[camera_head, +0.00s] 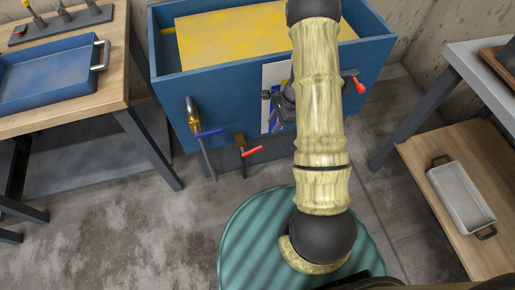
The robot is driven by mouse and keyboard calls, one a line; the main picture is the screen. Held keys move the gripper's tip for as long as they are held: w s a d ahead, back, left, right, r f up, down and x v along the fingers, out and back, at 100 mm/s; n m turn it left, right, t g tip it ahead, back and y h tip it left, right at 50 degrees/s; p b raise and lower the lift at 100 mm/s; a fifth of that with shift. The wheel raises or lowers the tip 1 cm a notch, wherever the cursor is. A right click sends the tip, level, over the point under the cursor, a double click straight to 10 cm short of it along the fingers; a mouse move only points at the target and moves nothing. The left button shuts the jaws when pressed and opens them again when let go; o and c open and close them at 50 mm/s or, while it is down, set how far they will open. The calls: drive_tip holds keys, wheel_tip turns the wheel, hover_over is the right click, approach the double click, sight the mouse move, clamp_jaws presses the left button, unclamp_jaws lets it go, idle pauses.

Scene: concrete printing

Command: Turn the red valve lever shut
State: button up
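A red lever (252,152) sits on a small brass valve (240,139) low on the front of the blue tank (228,98). The lever points right and slightly up, across the pipe that hangs below the valve. A second red handle (360,85) sticks out at the tank's right, beside my arm. My arm reaches forward over the middle of the view and hides part of the tank front. My gripper (277,105) seems to be the dark shape left of the arm, before a white panel, above and right of the brass valve and apart from the red lever. Its fingers are unclear.
A wooden bench (75,112) with a blue tray (50,75) stands at left. A shelf (460,180) with a grey tray (461,198) stands at right. Floor between is clear.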

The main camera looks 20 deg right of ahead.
sight(258, 147)
drive_tip(key=b+x, duration=0.3)
drive_tip(key=x, duration=1.4)
drive_tip(key=shift+d+b, duration=0.1)
drive_tip(key=shift+b, duration=0.25)
clamp_jaws()
